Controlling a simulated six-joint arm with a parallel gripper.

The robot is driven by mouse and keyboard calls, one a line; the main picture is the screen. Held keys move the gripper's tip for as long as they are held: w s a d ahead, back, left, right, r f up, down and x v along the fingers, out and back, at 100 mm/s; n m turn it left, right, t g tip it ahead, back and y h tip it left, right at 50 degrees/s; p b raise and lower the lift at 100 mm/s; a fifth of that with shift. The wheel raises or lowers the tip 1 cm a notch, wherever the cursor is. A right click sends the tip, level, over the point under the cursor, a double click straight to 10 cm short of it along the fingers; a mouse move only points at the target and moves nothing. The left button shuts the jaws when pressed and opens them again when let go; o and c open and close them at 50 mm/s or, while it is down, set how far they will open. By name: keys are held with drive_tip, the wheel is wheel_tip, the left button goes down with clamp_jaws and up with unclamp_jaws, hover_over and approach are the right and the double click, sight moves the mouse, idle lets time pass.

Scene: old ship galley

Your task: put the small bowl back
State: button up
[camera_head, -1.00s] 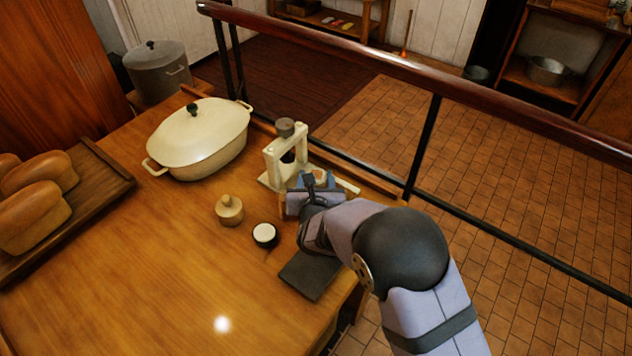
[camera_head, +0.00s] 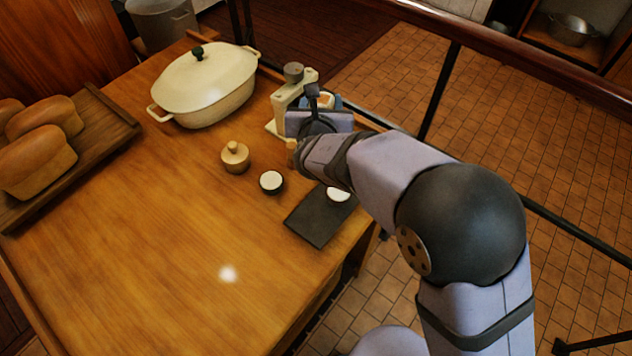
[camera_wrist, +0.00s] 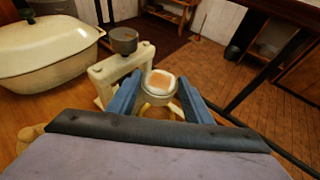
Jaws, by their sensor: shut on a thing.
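My gripper (camera_wrist: 157,98) has its blue fingers shut on a small round bowl (camera_wrist: 161,83) with a pale rim and tan inside. In the head view my gripper (camera_head: 324,104) is at the table's far right edge, beside a cream press-like stand (camera_head: 280,122) with a grey knob. The held bowl is mostly hidden there. The stand also shows just left of the fingers in the wrist view (camera_wrist: 105,80); I cannot tell if they touch. A dark little bowl with a white top (camera_head: 271,182) stands on the table. A similar white-topped one (camera_head: 338,194) is on a dark mat (camera_head: 318,222), partly behind my arm.
A wooden lidded pot (camera_head: 235,157) stands left of the dark bowl. A large cream casserole (camera_head: 205,92) is behind it. A wooden tray (camera_head: 104,116) with bread loaves lies at the left. A dark rail (camera_head: 436,90) runs beyond the table. The table's front is clear.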

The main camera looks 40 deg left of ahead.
drive_tip(key=s+m+h+b, duration=0.1)
drive_tip(key=s, duration=0.6)
drive_tip(key=m+t+h+b, duration=0.2)
drive_tip(key=m+h+b, duration=0.1)
drive_tip(key=h, duration=0.1)
hover_over(310, 228)
drive_tip(key=shift+f+p, duration=0.4)
drive_tip(key=shift+f, duration=4.75)
drive_tip(key=shift+f, duration=0.2)
drive_tip(key=o, duration=1.1)
drive_tip(key=shift+r, duration=0.1)
